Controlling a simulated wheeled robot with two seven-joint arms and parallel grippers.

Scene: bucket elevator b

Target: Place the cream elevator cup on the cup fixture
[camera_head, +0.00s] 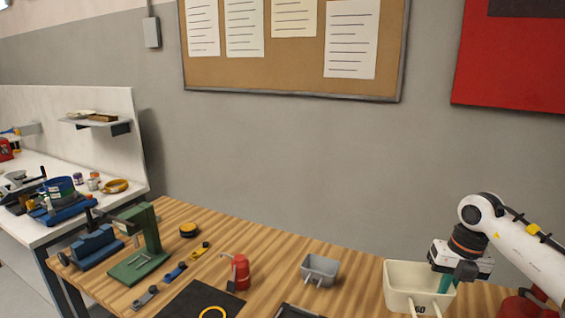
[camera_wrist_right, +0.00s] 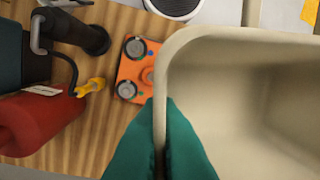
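The cream elevator cup (camera_head: 398,290) is an open rectangular cup with a dark number on its front, at the lower right of the head view. My right gripper (camera_head: 446,283) points down at its right wall. In the right wrist view, the teal fingers (camera_wrist_right: 160,145) straddle the rim of the cream cup (camera_wrist_right: 225,48), one on each side, and appear closed on it. Whether the cup rests on the table or hangs just above it, I cannot tell. I cannot clearly make out the cup fixture. My left gripper is not in view.
On the wooden table (camera_head: 270,262) are a smaller grey cup (camera_head: 320,269), a red cylinder (camera_head: 240,272), a green press (camera_head: 140,250) and a dark mat (camera_head: 190,300). The right wrist view shows an orange plate (camera_wrist_right: 134,68) beside the cream cup and a red object (camera_wrist_right: 35,122).

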